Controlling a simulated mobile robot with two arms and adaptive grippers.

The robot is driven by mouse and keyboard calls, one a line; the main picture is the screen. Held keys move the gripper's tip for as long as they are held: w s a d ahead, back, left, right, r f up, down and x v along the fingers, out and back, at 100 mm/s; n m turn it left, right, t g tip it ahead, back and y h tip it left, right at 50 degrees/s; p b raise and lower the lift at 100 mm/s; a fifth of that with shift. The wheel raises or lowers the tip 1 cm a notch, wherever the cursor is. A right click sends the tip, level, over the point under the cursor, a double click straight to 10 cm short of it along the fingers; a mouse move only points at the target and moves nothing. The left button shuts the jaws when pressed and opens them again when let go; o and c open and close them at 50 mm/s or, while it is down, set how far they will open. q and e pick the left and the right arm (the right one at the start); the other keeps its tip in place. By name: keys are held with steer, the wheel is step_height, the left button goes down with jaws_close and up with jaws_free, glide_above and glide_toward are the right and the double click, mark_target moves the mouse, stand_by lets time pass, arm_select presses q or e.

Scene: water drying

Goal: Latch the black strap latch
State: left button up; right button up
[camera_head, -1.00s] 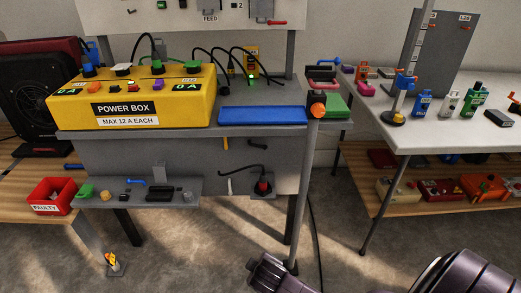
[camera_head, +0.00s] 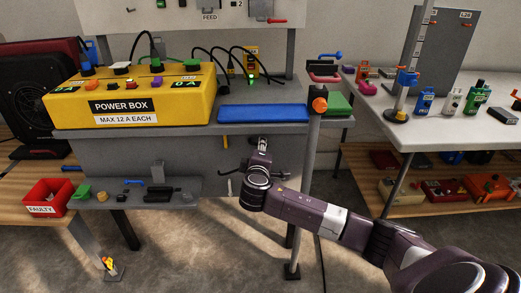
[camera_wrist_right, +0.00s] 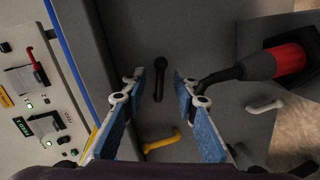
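A short black latch-like piece (camera_wrist_right: 160,76), rounded at one end, is on the grey front panel (camera_wrist_right: 190,30) in the right wrist view. I cannot tell from its shape whether it is fastened. My right gripper (camera_wrist_right: 158,76) is open, its blue-padded fingers on either side of this piece with gaps visible; contact cannot be seen. In the head view my right gripper (camera_head: 262,143) is at the panel below the blue mat and hides the piece. My left gripper is not in view.
A black-and-red plug (camera_wrist_right: 285,60) with a cable sits close to one finger. The yellow power box (camera_head: 130,95) and blue mat (camera_head: 262,113) are above; a grey shelf (camera_head: 215,187) is below.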

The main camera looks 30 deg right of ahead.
steer(key=shift+x, duration=0.8)
jaws_close()
